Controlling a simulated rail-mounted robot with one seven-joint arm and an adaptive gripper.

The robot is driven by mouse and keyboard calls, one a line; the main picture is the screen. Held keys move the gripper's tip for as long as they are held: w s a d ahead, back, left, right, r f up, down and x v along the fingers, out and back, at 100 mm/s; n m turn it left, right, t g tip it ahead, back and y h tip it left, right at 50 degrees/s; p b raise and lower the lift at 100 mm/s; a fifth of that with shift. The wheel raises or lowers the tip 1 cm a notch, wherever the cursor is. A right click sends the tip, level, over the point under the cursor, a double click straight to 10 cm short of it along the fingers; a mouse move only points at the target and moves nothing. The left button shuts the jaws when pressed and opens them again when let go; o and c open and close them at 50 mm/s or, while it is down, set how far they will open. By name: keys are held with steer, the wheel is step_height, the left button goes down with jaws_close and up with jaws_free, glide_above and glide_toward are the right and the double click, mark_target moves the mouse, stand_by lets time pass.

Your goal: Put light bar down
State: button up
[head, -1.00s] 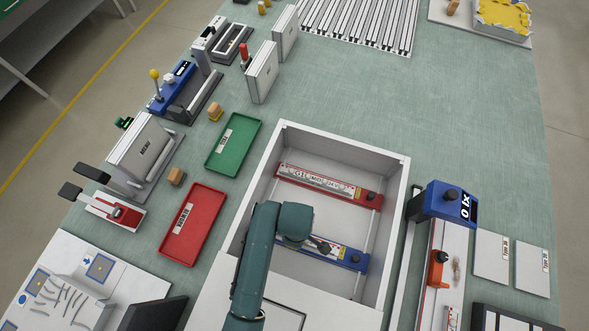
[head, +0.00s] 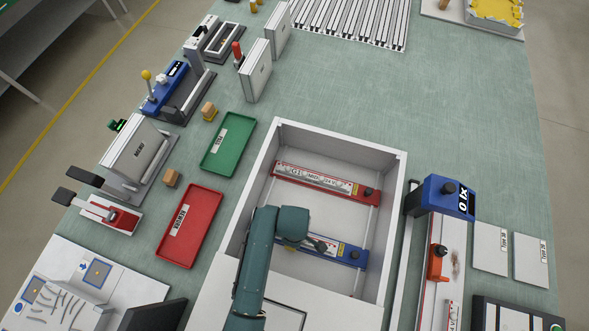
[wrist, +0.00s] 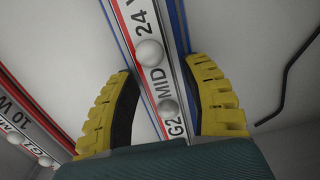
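The blue-edged light bar (head: 342,255) lies across the inside of a white open box (head: 392,240), partly hidden by my arm. In the wrist view, the same bar (wrist: 150,52) shows "G2 MID 24 V" lettering and white round knobs. My gripper (wrist: 160,78) has a yellow finger with a dark pad on each long side of this bar. Both fingers appear to press against its edges. In the head view, my gripper (head: 318,243) is mostly hidden behind my arm. A red-edged light bar (head: 318,179) lies farther back in the box, roughly parallel.
The box walls surround both bars. A thin rail (head: 369,232) runs along the box's right side inside. A red tray (head: 190,226) and a green tray (head: 228,145) lie to the left. A blue-headed fixture (head: 447,194) stands to the right.

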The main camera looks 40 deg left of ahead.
step_height(320, 180, up, 12)
steer(key=p, duration=0.1)
steer(key=shift+r, duration=0.2)
steer(key=w+d+r+m+t+y, duration=0.1)
steer(key=w+d+r+m+t, duration=0.1)
steer(key=w+r+m+t, duration=0.75)
steer(key=w+d+r+m+t+y, duration=0.1)
steer(key=w+d+r+t, duration=0.15)
steer(key=w+r, duration=0.8)
steer(key=s+d+r+m+t, duration=0.3)
steer(key=d+r, duration=0.1)
steer(key=r, duration=0.7)
steer(key=s+d+r+m+t+h, duration=0.1)
steer(key=s+d+r+m+t, duration=0.2)
steer(key=r, duration=0.7)
steer(key=s+d+r+m+t+h, duration=0.1)
steer(key=s+d+r+m+t, duration=0.3)
steer(key=r, duration=0.7)
steer(key=shift+d+r+m, duration=0.3)
steer(key=shift+r+m, duration=0.05)
steer(key=shift+m, duration=0.3)
